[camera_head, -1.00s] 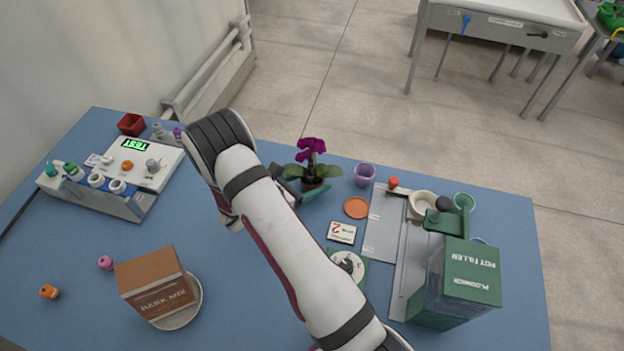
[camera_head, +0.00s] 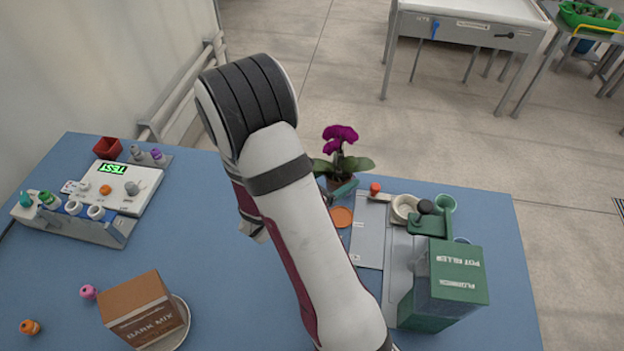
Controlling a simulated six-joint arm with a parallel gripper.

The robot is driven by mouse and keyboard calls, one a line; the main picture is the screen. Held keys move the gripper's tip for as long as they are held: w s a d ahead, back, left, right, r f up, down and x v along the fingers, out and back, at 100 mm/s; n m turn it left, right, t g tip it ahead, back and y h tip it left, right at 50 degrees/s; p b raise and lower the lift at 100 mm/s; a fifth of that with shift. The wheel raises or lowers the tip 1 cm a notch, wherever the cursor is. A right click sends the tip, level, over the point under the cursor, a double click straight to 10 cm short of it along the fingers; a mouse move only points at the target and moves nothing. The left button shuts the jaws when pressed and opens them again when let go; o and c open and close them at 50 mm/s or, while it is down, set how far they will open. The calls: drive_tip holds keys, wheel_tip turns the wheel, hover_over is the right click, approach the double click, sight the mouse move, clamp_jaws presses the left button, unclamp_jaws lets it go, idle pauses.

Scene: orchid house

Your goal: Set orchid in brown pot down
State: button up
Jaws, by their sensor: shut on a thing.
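The orchid (camera_head: 340,150) has magenta flowers and broad green leaves, and shows just right of my arm. Its brown pot (camera_head: 335,183) is small and partly hidden by my gripper and the leaves. My gripper (camera_head: 341,187) is shut on the pot; one teal finger shows along its near side, and the rest is behind my arm. The plant is upright near the back edge of the blue table. I cannot tell whether the pot touches the table. An orange saucer (camera_head: 341,217) lies just below the pot in the picture.
A grey board (camera_head: 370,235), a red-orange piece (camera_head: 375,188), a cream bowl (camera_head: 404,208) and a green pot filler (camera_head: 450,280) stand to the right. A test device (camera_head: 120,185) is at left; a bark mix box (camera_head: 145,308) stands at front. My arm hides the table's middle.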

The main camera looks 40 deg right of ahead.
sight(347, 163)
drive_tip(key=shift+s+d+r, duration=0.4)
drive_tip(key=shift+s+r, duration=0.05)
drive_tip(key=shift+s, duration=0.05)
drive_tip(key=shift+r, duration=0.2)
wheel_tip(347, 163, up, 11)
drive_tip(key=shift+s+d, duration=0.1)
drive_tip(key=s+f+m+g+y, duration=0.4)
drive_tip(key=s+f+m+g, duration=0.2)
drive_tip(key=s+m+g, duration=0.65)
drive_tip(key=s+a+f+m+g+y, duration=0.2)
drive_tip(key=a+f+m+g+y, duration=0.15)
drive_tip(key=a+m+y, duration=0.8)
drive_tip(key=w+a+r+m+t+y, duration=0.2)
drive_tip(key=w+a+m+t+y, duration=0.3)
drive_tip(key=w+m+t+y, duration=0.45)
drive_tip(key=w+d+r+m+t, duration=0.2)
drive_tip(key=w+r+m+t, duration=0.7)
drive_tip(key=w, duration=0.3)
wheel_tip(347, 163, down, 12)
drive_tip(key=shift+m+g, duration=0.25)
drive_tip(key=shift+g, duration=0.1)
drive_tip(key=x, duration=0.4)
drive_tip(key=f+x, duration=0.1)
drive_tip(key=x, duration=0.8)
drive_tip(key=shift+d+f, duration=0.3)
drive_tip(key=shift+f, duration=0.15)
drive_tip(key=shift+w+a+f, duration=0.1)
drive_tip(key=shift+f, duration=1)
drive_tip(key=shift+a+f, duration=0.1)
drive_tip(key=shift+f, duration=0.95)
